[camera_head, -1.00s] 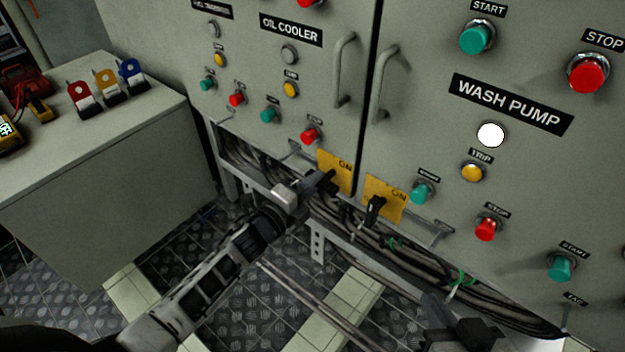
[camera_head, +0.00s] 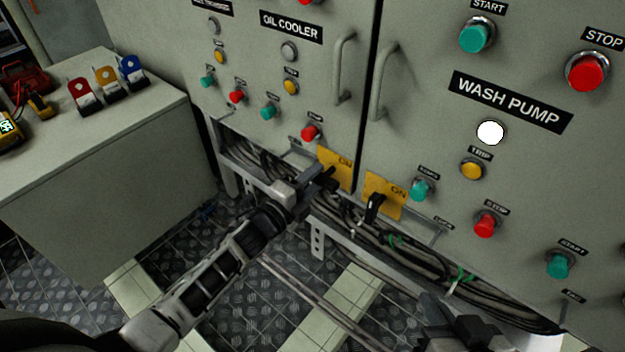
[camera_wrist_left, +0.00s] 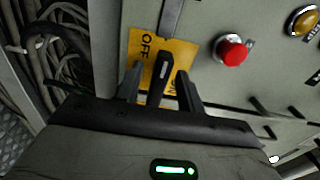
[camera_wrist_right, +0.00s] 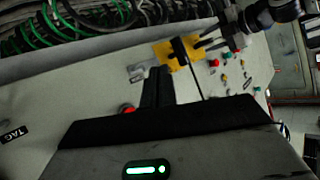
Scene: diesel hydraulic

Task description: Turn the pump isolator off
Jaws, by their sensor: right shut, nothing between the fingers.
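Two yellow isolator plates sit low on the grey cabinet. The left plate (camera_head: 338,166) is under the oil cooler door. The right plate (camera_head: 391,190), with its black lever (camera_head: 374,207) pointing down, is under the wash pump door. My left gripper (camera_head: 326,181) is at the left plate and hides that plate's lever in the head view. In the left wrist view its open fingers stand either side of the black lever (camera_wrist_left: 164,72), between the OFF and ON words; contact is unclear. My right gripper (camera_wrist_right: 156,87) is shut and empty, low at the right.
Door handles (camera_head: 343,70) and several buttons, including a red one (camera_head: 310,132), project near the plates. Cables (camera_head: 400,255) run below them. A grey bench (camera_head: 110,140) with coloured lock tags stands at the left.

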